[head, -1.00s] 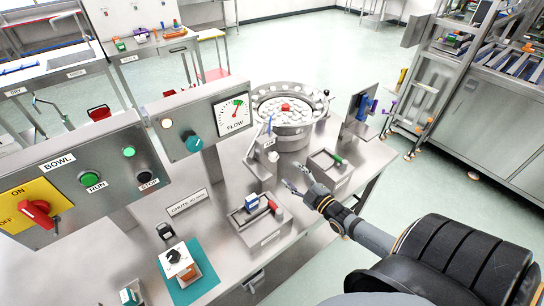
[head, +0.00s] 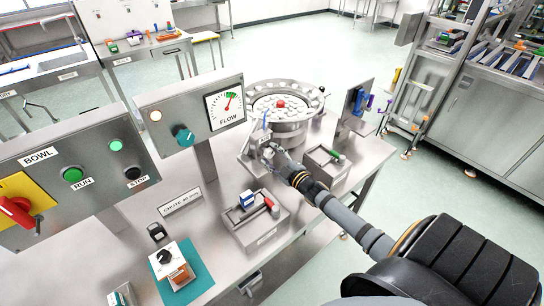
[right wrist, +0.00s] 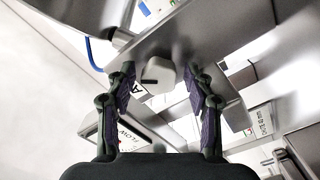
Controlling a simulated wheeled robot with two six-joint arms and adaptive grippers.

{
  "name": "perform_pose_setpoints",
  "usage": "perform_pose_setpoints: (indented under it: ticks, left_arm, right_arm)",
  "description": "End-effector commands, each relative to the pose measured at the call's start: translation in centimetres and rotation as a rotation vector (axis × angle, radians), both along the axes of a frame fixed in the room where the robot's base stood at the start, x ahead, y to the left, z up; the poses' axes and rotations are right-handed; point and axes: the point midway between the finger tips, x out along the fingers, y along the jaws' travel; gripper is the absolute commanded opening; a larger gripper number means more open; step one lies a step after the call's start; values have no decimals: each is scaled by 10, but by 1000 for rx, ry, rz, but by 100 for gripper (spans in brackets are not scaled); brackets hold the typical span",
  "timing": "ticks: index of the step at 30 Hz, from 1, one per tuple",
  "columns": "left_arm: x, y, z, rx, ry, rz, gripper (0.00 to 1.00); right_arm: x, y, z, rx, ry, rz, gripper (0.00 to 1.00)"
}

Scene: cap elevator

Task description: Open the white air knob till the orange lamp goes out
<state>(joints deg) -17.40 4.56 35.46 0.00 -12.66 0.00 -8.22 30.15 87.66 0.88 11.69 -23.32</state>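The white air knob (right wrist: 157,75) sticks out from a metal plate in the right wrist view, beside a label partly hidden by a finger. My right gripper (right wrist: 159,82) is open, one finger on each side of the knob, with visible gaps to it. In the head view my right gripper (head: 268,153) is at the chute bracket in front of the bowl and largely hides the knob. The orange lamp (head: 156,115) on the FLOW panel has a pale, glowing face with an orange rim. My left gripper is not in view.
The FLOW panel (head: 190,110) carries a teal knob (head: 184,136) and a gauge (head: 226,105). The BOWL panel (head: 75,178) is at the left. The feeder bowl (head: 285,122) stands behind my gripper. Metal trays (head: 255,236) stand on the bench near my right arm.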

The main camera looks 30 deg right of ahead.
Motion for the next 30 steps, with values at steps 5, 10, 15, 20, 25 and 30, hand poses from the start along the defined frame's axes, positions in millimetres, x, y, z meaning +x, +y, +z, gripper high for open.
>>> perform_pose_setpoints:
  ticks: [5,10,15,20,25,30]
  left_arm:
    - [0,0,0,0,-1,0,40]
    - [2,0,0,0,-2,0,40]
    - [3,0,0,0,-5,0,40]
    - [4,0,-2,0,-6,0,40]
    - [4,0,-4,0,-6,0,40]
    - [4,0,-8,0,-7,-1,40]
  right_arm:
    - [0,0,0,-1,0,0,24]
    - [0,0,0,0,0,0,3]
    - [0,0,-1,12,2,1,3]
    - [0,0,-1,66,6,-1,3]
    - [-1,-1,-2,176,15,-2,3]
    - [0,0,-3,309,26,-2,3]
